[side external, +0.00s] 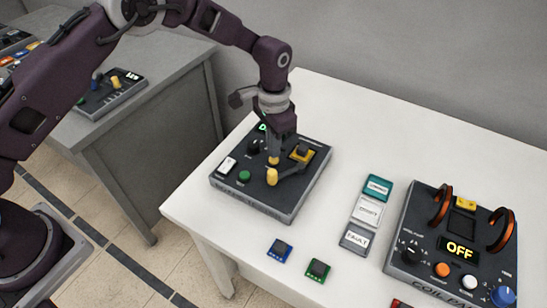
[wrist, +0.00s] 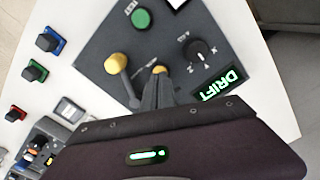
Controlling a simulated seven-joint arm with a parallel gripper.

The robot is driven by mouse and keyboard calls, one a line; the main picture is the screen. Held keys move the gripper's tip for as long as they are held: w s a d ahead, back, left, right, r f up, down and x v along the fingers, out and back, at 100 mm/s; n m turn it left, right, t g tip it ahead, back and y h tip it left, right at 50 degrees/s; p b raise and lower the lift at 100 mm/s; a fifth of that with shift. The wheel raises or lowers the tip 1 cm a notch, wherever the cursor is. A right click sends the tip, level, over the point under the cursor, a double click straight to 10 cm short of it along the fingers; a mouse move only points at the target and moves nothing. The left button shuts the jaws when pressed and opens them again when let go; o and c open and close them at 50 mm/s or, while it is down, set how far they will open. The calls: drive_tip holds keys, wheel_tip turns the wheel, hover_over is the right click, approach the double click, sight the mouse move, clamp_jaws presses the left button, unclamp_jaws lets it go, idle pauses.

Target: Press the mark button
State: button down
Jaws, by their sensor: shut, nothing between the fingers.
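A dark control box (side external: 250,205) sits at the left end of the white table. It has a green button (side external: 244,176), a black knob, a lever with a yellow knob (side external: 272,177), and a small yellow button (wrist: 159,70) with a label too small to read. I cannot tell for sure which is the mark button. My gripper (side external: 273,157) is shut and empty, pointing down over the box. In the wrist view my gripper (wrist: 158,80) is right at the yellow button and partly hides it; I cannot tell whether they touch. The box's display (wrist: 216,88) reads DRIFT.
The yellow-knobbed lever stands close beside my fingertips. A black piece on a yellow seat (side external: 302,153) is at the box's right. Label tiles (side external: 367,210), blue (side external: 280,250) and green (side external: 317,270) blocks, and a coil panel (side external: 452,245) reading OFF lie to the right.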

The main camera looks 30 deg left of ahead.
drive_tip(key=shift+f, duration=0.15)
drive_tip(key=shift+f, duration=0.8)
idle(0.5)
drive_tip(key=shift+r, duration=3.25)
